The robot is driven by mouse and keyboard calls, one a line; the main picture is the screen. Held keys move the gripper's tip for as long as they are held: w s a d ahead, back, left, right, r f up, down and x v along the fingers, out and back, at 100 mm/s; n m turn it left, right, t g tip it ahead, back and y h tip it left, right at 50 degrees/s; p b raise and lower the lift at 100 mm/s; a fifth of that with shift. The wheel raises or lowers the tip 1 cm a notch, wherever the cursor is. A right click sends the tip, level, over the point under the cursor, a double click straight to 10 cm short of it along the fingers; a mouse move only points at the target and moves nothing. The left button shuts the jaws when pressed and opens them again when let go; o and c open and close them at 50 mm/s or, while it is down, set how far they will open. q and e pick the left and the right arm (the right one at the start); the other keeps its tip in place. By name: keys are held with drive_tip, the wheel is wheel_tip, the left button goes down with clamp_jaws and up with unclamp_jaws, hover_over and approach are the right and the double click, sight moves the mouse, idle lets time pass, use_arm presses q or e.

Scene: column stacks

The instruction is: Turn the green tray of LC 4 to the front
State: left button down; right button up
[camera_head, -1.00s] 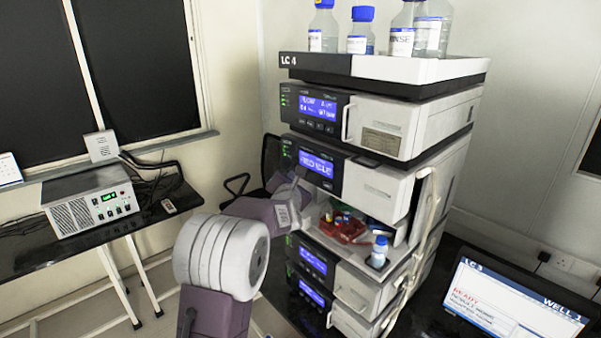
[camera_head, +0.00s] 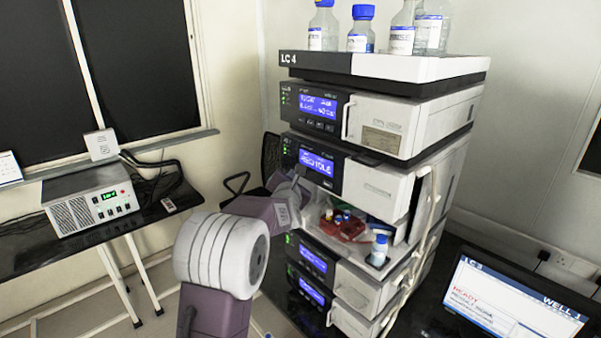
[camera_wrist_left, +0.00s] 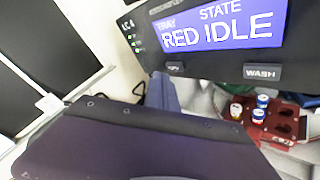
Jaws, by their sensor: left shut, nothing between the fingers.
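The LC 4 stack (camera_head: 405,68) stands in the middle of the head view. Its second unit has a blue display (camera_head: 316,163), which reads TRAY RED and STATE IDLE in the left wrist view (camera_wrist_left: 222,30). Below the display are a small button (camera_wrist_left: 175,67) with an unclear label and a WASH button (camera_wrist_left: 262,73). A red tray (camera_head: 350,229) with small capped vials sits at the front of the open bay. My right gripper is out of view.
Capped bottles (camera_head: 361,30) stand on top of the stack. A small blue-capped bottle (camera_head: 379,250) stands at the bay's right front, near pale tubing (camera_head: 425,215). An LC 3 monitor (camera_head: 515,305) is at lower right. A power box (camera_head: 92,203) sits on the left table.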

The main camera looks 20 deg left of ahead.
use_arm(q)
drive_tip(key=shift+w, duration=0.1)
idle(0.7)
drive_tip(key=shift+w+d, duration=0.15)
drive_tip(key=shift+w, duration=0.2)
drive_tip(key=shift+w+d, duration=0.2)
drive_tip(key=shift+w, duration=0.15)
idle(0.8)
drive_tip(key=shift+s+a+b, duration=0.35)
drive_tip(key=shift+s+b, duration=0.45)
drive_tip(key=shift+b, duration=0.3)
